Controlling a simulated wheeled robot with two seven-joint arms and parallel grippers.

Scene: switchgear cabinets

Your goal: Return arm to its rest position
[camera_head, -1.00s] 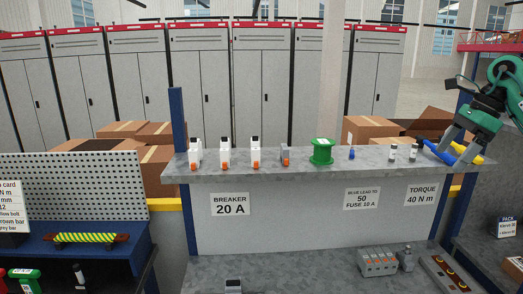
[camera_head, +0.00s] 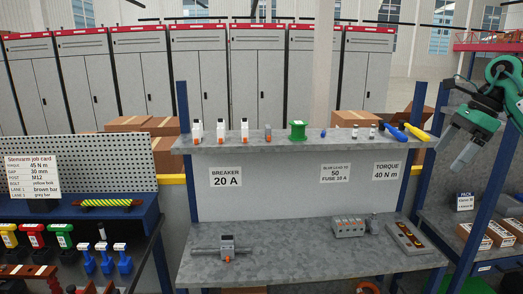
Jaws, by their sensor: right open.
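My right gripper (camera_head: 456,153) is at the right side, in front of the work bench's right post. My left gripper is out of view.
The grey shelf (camera_head: 340,143) holds several breakers, a green spool (camera_head: 298,130) and small fuses. The bench top (camera_head: 290,262) below holds a grey device (camera_head: 227,247), a terminal block (camera_head: 347,227) and a bar with round contacts (camera_head: 406,237). A rack with boxes stands at right.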

